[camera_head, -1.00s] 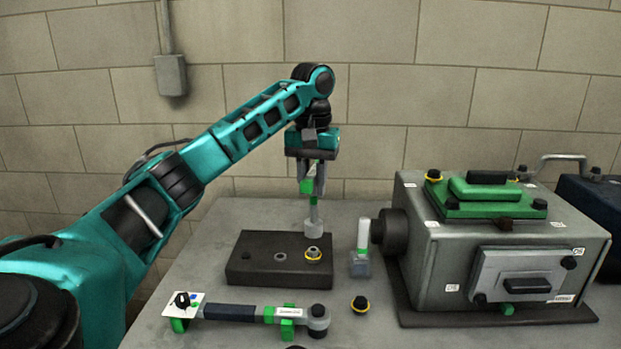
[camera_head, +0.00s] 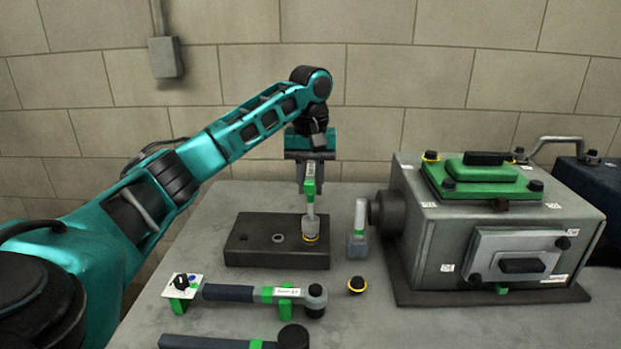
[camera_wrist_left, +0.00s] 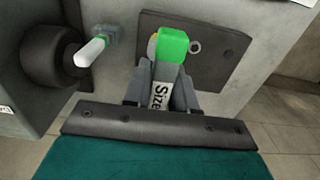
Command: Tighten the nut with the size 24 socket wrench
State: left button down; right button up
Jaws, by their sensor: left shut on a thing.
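My left gripper (camera_head: 311,180) is shut on the socket wrench (camera_head: 310,205), which hangs upright with a green band and a grey socket at its lower end. In the left wrist view the wrench (camera_wrist_left: 172,45) shows its green part and a label reading "Size"; the number is hidden. The socket is at the yellow-ringed nut (camera_head: 310,239) on the dark block (camera_head: 250,246) and mostly covers it. I cannot tell whether it is fully seated. The block also shows in the left wrist view (camera_wrist_left: 215,60). My right gripper is not in view.
A torque-type wrench (camera_head: 230,293) lies on green holders in front of the block, with another wrench (camera_head: 200,342) nearer. A grey engine housing (camera_head: 470,225) fills the right.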

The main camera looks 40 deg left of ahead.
pick_arm(q)
jog(key=shift+f, duration=0.6)
jog(key=m, duration=0.7)
jog(key=shift+a, duration=0.3)
jog(key=m, duration=0.5)
jog(key=shift+a, duration=0.25)
jog(key=m, duration=0.4)
jog(key=shift+a+m, duration=0.2)
jog(key=shift+m, duration=0.1)
